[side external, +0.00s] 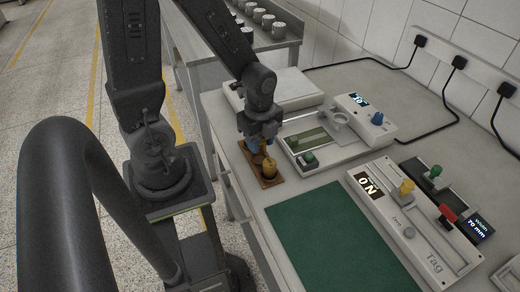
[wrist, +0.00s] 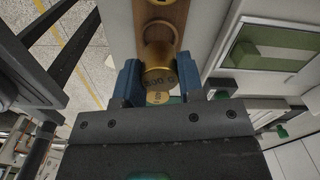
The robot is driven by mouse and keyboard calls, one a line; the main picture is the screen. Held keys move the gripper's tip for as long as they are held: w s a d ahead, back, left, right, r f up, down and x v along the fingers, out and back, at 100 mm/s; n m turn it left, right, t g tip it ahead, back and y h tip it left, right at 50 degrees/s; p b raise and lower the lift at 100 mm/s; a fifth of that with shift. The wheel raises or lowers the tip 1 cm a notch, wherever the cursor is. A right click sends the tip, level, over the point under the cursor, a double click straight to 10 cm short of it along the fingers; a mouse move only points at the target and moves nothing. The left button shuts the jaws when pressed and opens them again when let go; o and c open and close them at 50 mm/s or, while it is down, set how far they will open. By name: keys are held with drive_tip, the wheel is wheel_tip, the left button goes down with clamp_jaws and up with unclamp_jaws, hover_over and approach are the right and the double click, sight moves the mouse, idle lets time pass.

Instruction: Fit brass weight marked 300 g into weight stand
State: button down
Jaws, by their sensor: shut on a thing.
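My gripper (side external: 258,146) is over the brown wooden weight stand (side external: 273,183), near the left edge of the bench. In the wrist view its two blue jaws (wrist: 160,84) are shut on a brass weight (wrist: 159,74). Its dark marking ends in what looks like "00 g", but the first digit is unclear. The wooden stand (wrist: 188,28) runs behind it. Another brass weight (side external: 269,169) stands on the stand beside the gripper in the side view. The jaws partly hide the held weight there, and I cannot tell whether its underside touches the stand.
A device with a green strip (side external: 314,138) is just right of the stand. A green mat (side external: 340,240) lies in front. The mat is clear.

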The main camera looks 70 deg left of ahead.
drive_tip(key=shift+f, duration=1.6)
drive_tip(key=shift+f, duration=0.15)
drive_tip(key=c, duration=0.7)
unclamp_jaws()
drive_tip(key=shift+c, duration=0.2)
